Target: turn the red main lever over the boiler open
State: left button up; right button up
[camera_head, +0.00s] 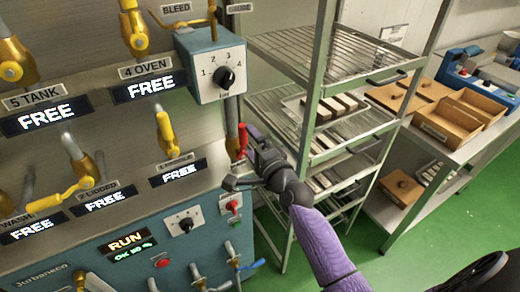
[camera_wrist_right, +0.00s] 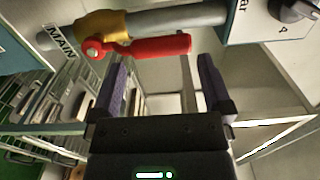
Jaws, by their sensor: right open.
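The red main lever (camera_head: 242,136) is on a vertical pipe at the right edge of the boiler panel, in the head view. In the right wrist view the red lever (camera_wrist_right: 160,47) joins a brass-yellow valve body (camera_wrist_right: 104,24) on a grey pipe, beside a "MAIN" tag (camera_wrist_right: 61,40). The lever lies roughly along the pipe. My right gripper (camera_head: 250,150) is at the lever, partly hiding it in the head view. In the wrist view my right gripper (camera_wrist_right: 162,64) is open, its fingers apart, with the lever just beyond the fingertips. Contact is not clear. My left gripper is not in view.
A grey-blue selector box (camera_head: 208,66) with a black knob sits above left of the lever. Several yellow-handled valves line the panel. A wire shelf rack (camera_head: 325,60) stands close right of my right arm. A bench with wooden trays (camera_head: 447,125) is farther right. Green floor shows below.

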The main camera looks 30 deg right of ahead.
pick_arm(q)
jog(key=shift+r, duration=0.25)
pick_arm(e)
jog(key=s, duration=0.5)
jog(key=shift+s+d, duration=0.1)
jog(key=shift+s, duration=0.25)
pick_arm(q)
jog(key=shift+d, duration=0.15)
